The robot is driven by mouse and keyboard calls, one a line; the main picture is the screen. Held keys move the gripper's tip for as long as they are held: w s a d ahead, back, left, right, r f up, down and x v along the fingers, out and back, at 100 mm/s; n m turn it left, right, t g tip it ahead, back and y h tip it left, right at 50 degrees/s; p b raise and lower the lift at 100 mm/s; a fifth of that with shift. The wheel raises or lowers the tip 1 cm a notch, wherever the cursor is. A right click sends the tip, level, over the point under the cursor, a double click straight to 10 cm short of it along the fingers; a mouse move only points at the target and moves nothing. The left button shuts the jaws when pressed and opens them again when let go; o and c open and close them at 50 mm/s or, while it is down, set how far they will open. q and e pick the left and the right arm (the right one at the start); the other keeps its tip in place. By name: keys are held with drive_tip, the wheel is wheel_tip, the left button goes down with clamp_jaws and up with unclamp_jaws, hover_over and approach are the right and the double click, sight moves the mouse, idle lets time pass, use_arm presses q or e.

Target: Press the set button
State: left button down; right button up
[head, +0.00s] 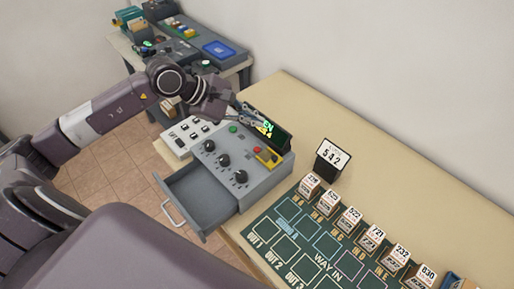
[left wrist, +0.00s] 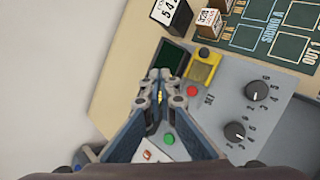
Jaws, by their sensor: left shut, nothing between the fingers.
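The grey control box (head: 262,186) stands on the tan table with three black knobs. Its red button (head: 256,149) sits near the small display; in the left wrist view the red button (left wrist: 192,91) has the label SET beside it. A green button (head: 233,129) is on the same panel, also seen in the left wrist view (left wrist: 169,139). My left gripper (head: 263,121) is shut and empty, above the rear of the box near the display. In the left wrist view its fingertips (left wrist: 160,77) appear beside the red button; contact cannot be told. My right gripper is out of view.
A yellow part with a black knob (head: 267,157) is next to the red button. The grey drawer (head: 200,196) is open at the front. A white switch panel (head: 188,133), a 542 sign (head: 332,155) and several numbered blocks by the green board (head: 290,240) are nearby.

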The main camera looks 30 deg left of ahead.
sight(255, 150)
use_arm(q)
wheel_tip(255, 150, down, 8)
drive_tip(key=b, duration=0.3)
drive_tip(key=shift+r, duration=0.15)
drive_tip(key=shift+f+b, duration=0.4)
drive_tip(key=shift+b, duration=0.3)
idle(0.6)
drive_tip(key=shift+f+b, duration=0.4)
drive_tip(key=shift+b, duration=0.35)
drive_tip(key=shift+f+b, duration=0.5)
drive_tip(key=shift+b, duration=0.15)
idle(0.6)
drive_tip(key=shift+r, duration=0.9)
